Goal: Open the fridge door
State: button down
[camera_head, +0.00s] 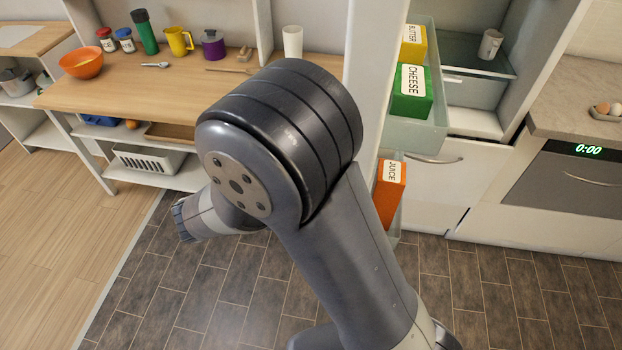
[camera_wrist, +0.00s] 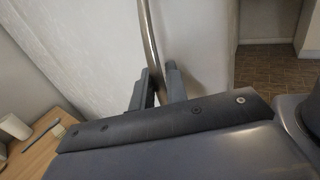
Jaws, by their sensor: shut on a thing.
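The fridge door (camera_head: 376,70) stands open, swung out toward me, with its inner shelves facing right in the head view. These hold a yellow butter box (camera_head: 413,43), a green cheese box (camera_head: 411,92) and an orange juice carton (camera_head: 390,190). The fridge interior (camera_head: 470,50) is visible to the right of the door. In the wrist view my gripper (camera_wrist: 158,88) is shut on the curved metal door handle (camera_wrist: 151,45), against the white outer face of the door (camera_wrist: 90,40). My arm hides the gripper and the handle in the head view.
A wooden counter (camera_head: 110,88) at left holds an orange bowl (camera_head: 82,62), jars and cups, and stands close to the door's outer side. An oven (camera_head: 575,180) is at right. The tiled floor in front is clear.

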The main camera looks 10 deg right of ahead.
jog(key=shift+r, duration=0.1)
jog(key=c, duration=1.5)
grip_release()
jog(key=shift+w+d, duration=0.1)
jog(key=shift+w, duration=0.05)
jog(key=shift+p+v, duration=2.9)
jog(key=shift+v, duration=0.9)
jog(key=shift+d+b, duration=0.1)
jog(key=shift+b, duration=0.2)
